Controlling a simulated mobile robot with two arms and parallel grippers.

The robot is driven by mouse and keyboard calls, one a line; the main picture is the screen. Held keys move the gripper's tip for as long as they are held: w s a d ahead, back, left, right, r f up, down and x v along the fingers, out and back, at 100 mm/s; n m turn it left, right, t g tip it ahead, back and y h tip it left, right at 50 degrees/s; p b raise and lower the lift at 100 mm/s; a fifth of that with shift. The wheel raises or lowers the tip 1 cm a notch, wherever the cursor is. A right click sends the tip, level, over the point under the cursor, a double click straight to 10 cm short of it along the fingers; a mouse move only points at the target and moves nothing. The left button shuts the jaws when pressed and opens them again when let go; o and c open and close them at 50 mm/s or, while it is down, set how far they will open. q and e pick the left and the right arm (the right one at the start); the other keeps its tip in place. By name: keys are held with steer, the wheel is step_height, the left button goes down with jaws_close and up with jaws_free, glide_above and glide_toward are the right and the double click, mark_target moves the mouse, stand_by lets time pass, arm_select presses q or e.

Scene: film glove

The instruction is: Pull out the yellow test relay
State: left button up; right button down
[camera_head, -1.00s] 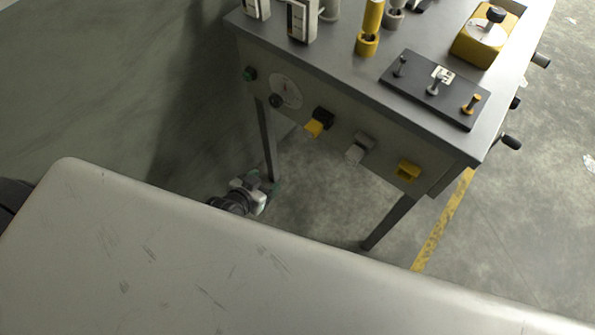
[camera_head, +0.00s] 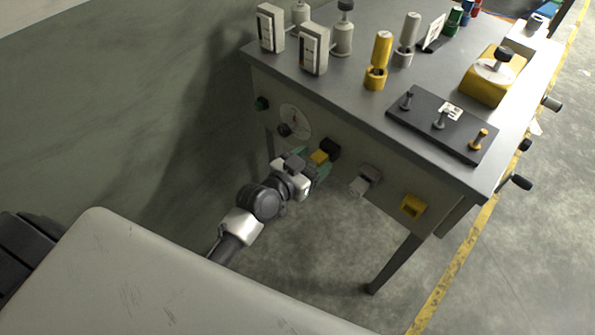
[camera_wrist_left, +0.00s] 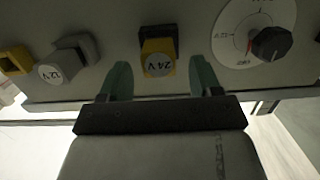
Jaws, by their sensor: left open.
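The yellow test relay (camera_head: 319,157) is a small yellow block on the bench's front panel, set against a black socket (camera_head: 330,148). In the left wrist view the relay (camera_wrist_left: 158,66) carries a round "24V" label that reads upside down. My left gripper (camera_head: 311,164) is open in front of the panel, with its green fingers around the relay's place. In the left wrist view my left gripper (camera_wrist_left: 160,78) has one finger on each side of the relay, with a visible gap on both sides. My right gripper is not in view.
A grey "12V" block (camera_head: 364,181) and an empty-looking yellow socket (camera_head: 413,206) are to the right on the panel. A dial with a black knob (camera_head: 285,130) is to the left. The grey bench top (camera_head: 360,110) overhangs above and carries several fixtures.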

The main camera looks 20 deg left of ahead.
mark_target(323, 156)
arm_select(q)
steer(key=shift+x, duration=1.2)
jaws_close()
